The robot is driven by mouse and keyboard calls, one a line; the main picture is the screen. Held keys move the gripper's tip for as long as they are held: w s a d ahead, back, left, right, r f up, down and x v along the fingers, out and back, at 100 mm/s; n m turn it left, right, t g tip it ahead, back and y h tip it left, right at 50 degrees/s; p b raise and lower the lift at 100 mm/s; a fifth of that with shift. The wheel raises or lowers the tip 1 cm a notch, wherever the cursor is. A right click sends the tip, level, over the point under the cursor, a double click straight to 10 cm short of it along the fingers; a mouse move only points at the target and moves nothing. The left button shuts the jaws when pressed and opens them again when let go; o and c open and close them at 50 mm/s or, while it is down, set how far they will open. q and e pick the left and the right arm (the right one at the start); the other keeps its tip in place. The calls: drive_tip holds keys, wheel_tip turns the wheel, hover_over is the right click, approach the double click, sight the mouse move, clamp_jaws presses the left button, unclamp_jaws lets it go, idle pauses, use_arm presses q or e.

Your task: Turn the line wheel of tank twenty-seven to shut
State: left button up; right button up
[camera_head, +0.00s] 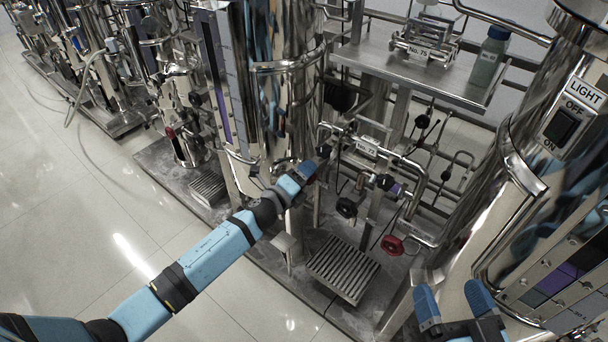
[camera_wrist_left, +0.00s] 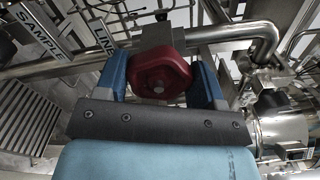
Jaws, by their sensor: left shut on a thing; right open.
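A red faceted wheel (camera_wrist_left: 160,75) sits between my left gripper's two blue fingers in the left wrist view, and the gripper (camera_wrist_left: 163,68) is shut on it. A plate reading LINE (camera_wrist_left: 103,37) is just left of the wheel, with a SAMPLE plate (camera_wrist_left: 38,32) further left. In the head view my left gripper (camera_head: 312,165) reaches to the pipework beside the tall steel tank (camera_head: 290,60); the held wheel is mostly hidden there. My right gripper (camera_head: 452,298) is open and empty at the lower right. I cannot read a tank number twenty-seven.
Another red wheel (camera_head: 392,245) and a black knob (camera_head: 346,208) are on the pipes to the right. A slatted grate (camera_head: 342,267) lies below. A steel shelf (camera_head: 450,90) holds a bottle (camera_head: 489,57). A LIGHT switch (camera_head: 565,125) is on the right column. Open floor (camera_head: 80,200) lies left.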

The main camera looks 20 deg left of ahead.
use_arm(q)
drive_tip(key=o, duration=0.9)
drive_tip(key=p+v, duration=0.1)
drive_tip(key=v, duration=1.2)
drive_tip(key=shift+s+a+p, duration=0.1)
drive_tip(key=shift+s+p, duration=0.3)
use_arm(e)
drive_tip(key=f, duration=0.1)
drive_tip(key=d+f+g+h, duration=0.1)
drive_tip(key=f, duration=0.1)
drive_tip(key=shift+s+d+f+g, duration=0.15)
drive_tip(key=shift+f+g, duration=0.05)
drive_tip(key=shift+g, duration=0.1)
